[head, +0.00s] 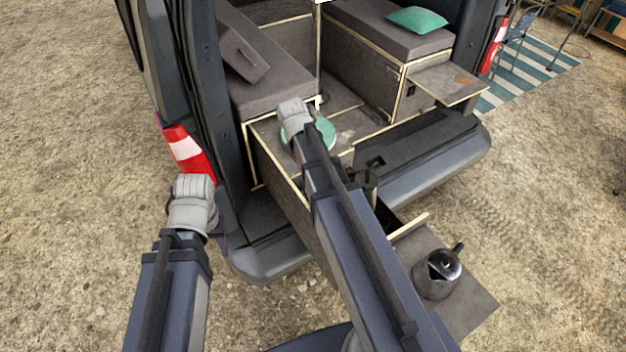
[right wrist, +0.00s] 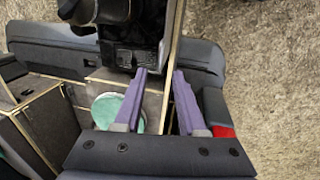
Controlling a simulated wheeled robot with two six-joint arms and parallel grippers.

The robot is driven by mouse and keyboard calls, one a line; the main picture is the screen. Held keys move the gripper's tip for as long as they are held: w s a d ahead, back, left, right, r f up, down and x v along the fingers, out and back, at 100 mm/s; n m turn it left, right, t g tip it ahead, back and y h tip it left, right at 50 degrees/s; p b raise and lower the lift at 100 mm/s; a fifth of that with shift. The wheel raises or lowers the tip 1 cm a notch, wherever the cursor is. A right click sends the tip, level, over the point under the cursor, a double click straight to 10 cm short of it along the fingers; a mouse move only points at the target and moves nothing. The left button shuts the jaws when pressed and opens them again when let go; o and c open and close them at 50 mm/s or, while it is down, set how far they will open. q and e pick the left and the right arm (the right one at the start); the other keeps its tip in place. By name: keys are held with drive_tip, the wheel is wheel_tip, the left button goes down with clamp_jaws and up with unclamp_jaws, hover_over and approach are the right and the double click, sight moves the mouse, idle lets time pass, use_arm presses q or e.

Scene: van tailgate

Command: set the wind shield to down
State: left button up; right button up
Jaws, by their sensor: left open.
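A dark stove unit (right wrist: 128,55) sits in the pull-out drawer, near the top of the right wrist view. I cannot clearly tell the wind shield from the stove's other dark parts. In the head view my right arm hides most of this area; a small dark upright piece (head: 370,186) shows beside the arm. My right gripper (right wrist: 160,76) is open over the drawer, its fingertips apart beside the stove's near edge; no held thing shows. My left gripper (head: 190,212) is outside the van by the left tail light, open, its fingers mostly hidden.
A kettle (head: 437,274) stands on the drawer's outer shelf. A round teal item (head: 324,132) lies on the drawer top behind my right arm; it also shows in the right wrist view (right wrist: 108,108). Benches flank the van, with a side shelf (head: 448,82) at right. Open gravel lies left.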

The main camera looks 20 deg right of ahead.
wheel_tip(320, 180, down, 7)
drive_tip(key=d+b, duration=0.1)
drive_tip(key=b, duration=0.5)
drive_tip(key=shift+d, duration=0.15)
drive_tip(key=shift+w+r, duration=0.1)
drive_tip(key=shift+c, duration=0.2)
clamp_jaws()
idle(0.7)
